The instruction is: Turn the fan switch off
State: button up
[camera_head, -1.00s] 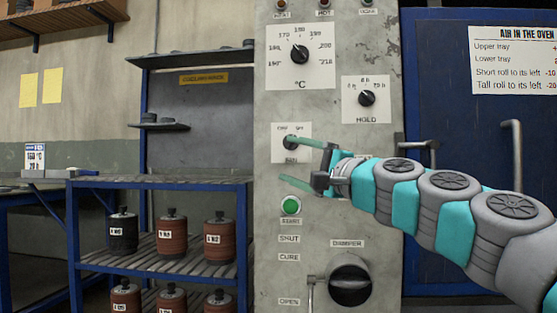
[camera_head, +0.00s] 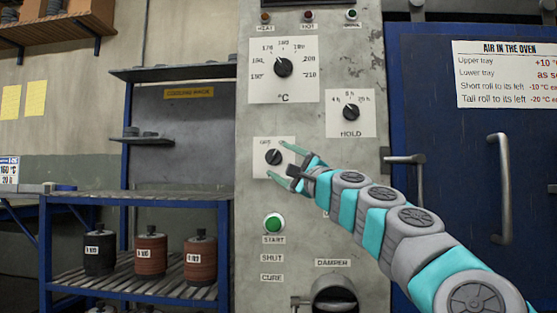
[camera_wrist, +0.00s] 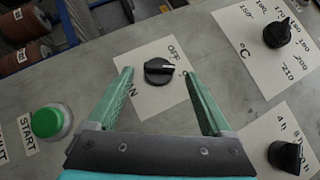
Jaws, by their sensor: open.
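The fan switch is a black knob (camera_head: 273,157) on a white plate on the grey control panel. It also shows in the wrist view (camera_wrist: 158,71), with OFF and a partly hidden ON label beside it. Its white mark seems to point nearer the ON side. My gripper (camera_head: 279,161) is open in front of the switch. In the wrist view, its two green fingers (camera_wrist: 158,76) stand on either side of the knob, with a gap on each side. I cannot tell how far the fingertips are from the plate.
The green START button (camera_head: 273,222) is below the switch. The HOLD knob (camera_head: 351,112) and temperature knob (camera_head: 283,67) are above, and the DAMPER knob (camera_head: 335,294) is below. The blue oven door (camera_head: 450,150) is right; a blue rack (camera_head: 130,198) with rolls is left.

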jog(key=shift+w+a, duration=0.3)
jog(key=shift+w, duration=0.05)
jog(key=shift+w+a+r, duration=0.25)
jog(key=shift+w+r, duration=0.05)
jog(key=shift+r, duration=0.05)
grip_shut()
dwell(0.5)
